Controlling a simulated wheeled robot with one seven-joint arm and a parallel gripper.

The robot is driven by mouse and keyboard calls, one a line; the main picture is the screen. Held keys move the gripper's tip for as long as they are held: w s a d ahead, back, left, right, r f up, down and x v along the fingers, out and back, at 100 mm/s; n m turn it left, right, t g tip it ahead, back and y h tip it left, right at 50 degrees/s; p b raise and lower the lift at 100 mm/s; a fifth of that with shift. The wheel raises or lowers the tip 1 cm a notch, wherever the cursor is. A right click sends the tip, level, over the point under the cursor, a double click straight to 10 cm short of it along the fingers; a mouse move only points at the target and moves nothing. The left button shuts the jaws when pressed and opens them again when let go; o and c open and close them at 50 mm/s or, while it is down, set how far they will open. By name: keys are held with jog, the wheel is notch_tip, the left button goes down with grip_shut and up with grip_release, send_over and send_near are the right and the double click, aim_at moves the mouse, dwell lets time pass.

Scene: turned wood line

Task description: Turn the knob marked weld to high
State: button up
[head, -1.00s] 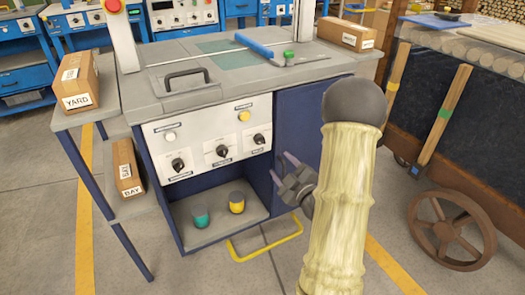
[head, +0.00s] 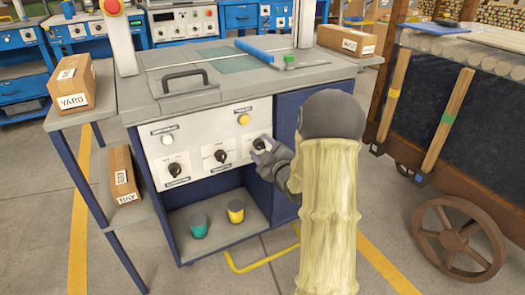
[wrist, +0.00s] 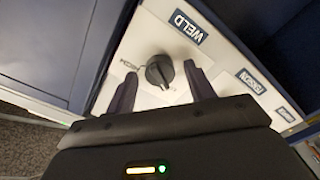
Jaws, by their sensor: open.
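The weld knob (wrist: 159,70) is a black round knob with a raised grip bar on a pale panel. The label "WELD" (wrist: 188,27) sits beside it in the wrist view, and small lettering that seems to read "HIGH" (wrist: 130,67) is on its other side. In the head view it is the right-most knob (head: 261,142) of a row of three; its label there is hidden by my gripper (head: 263,158). My gripper is open, and in the wrist view its two fingers (wrist: 163,80) stand on either side of the knob. I cannot tell whether they touch it.
Two similar knobs (head: 221,155) (head: 175,169) are to the left on the panel (head: 200,138). A white button (head: 168,139) and a yellow button (head: 244,119) are above. Green and yellow pots (head: 198,226) (head: 236,212) stand on the shelf below. A wheeled cart (head: 450,150) stands right.

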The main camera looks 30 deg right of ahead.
jog(key=c, duration=1)
